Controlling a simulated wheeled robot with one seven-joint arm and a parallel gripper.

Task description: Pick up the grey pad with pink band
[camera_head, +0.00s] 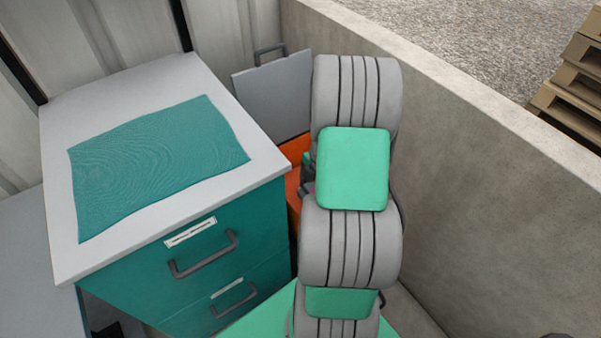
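I cannot make out a whole grey pad with pink band. A small dark part that may belong to my gripper (306,188) shows beside the arm, over an orange container (293,151). The fingers are hidden, so I cannot see whether they are open or hold anything.
A teal drawer cabinet (240,258) with a white top stands left, a teal mat (150,160) on it. A grey panel with a handle (275,92) stands upright behind the orange container. A concrete wall (490,170) runs along the right; wooden pallets (575,85) lie beyond it.

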